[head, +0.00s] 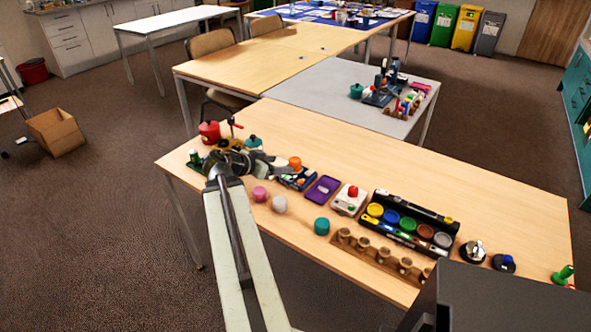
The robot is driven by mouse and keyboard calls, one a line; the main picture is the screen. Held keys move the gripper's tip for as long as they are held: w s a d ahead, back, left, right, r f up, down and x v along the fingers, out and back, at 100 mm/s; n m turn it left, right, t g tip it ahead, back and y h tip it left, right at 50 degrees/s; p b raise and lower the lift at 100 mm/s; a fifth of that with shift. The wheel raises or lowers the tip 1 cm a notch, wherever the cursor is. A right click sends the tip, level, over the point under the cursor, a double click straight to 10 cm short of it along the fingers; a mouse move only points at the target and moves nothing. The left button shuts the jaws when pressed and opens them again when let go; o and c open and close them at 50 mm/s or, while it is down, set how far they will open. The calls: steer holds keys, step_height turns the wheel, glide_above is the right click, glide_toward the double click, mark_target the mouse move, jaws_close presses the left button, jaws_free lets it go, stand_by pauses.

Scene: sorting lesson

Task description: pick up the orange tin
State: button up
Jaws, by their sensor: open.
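An orange round thing (295,162), which looks like the orange tin, is on the wooden table towards its left half. It stands at or above a small dark blue item (300,181), and I cannot tell whether it rests on it. My gripper (284,170) points right, with its tip close beside the orange thing at its lower left. The jaws are open. They are small and partly blend with the dark item, so I cannot tell whether they touch the orange thing.
A red pot (209,132) and a teal pot (253,142) stand behind my arm. A purple tray (323,189), white device (349,200) and black paint case (410,208) lie right.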

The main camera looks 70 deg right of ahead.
mark_target(291, 163)
steer(key=shift+b+x, duration=0.55)
steer(key=shift+x, duration=0.5)
steer(key=shift+b+x, duration=1.05)
steer(key=shift+x, duration=1.7)
steer(key=shift+r, duration=0.15)
jaws_close()
step_height(291, 163, up, 10)
steer(key=p, duration=1)
steer(key=shift+r, duration=0.15)
